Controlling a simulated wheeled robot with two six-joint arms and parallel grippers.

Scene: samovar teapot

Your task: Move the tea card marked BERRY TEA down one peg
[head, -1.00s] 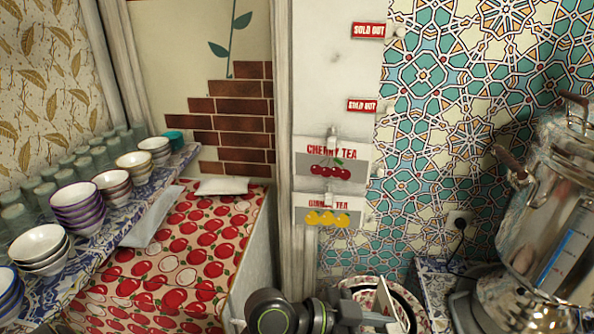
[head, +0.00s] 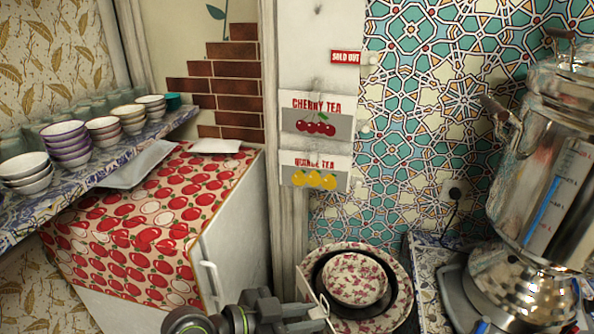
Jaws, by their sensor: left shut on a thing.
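My left gripper (head: 312,318) is at the bottom centre of the head view, shut on a thin pale card (head: 309,290) seen almost edge-on. I cannot read its face, so I cannot tell whether it is the BERRY TEA card. On the white post above hang a CHERRY TEA card (head: 317,121) with red cherries and, just below it, a card with yellow fruit (head: 316,173) whose name is hard to read. A small red SOLD OUT sign (head: 345,57) hangs higher up. No BERRY TEA lettering shows. My right gripper is out of view.
Patterned bowls and plates (head: 398,302) stand right behind the held card. A large metal samovar (head: 548,150) stands at the right. A shelf of stacked bowls (head: 66,138) is at the left, above a cherry-patterned surface (head: 140,232).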

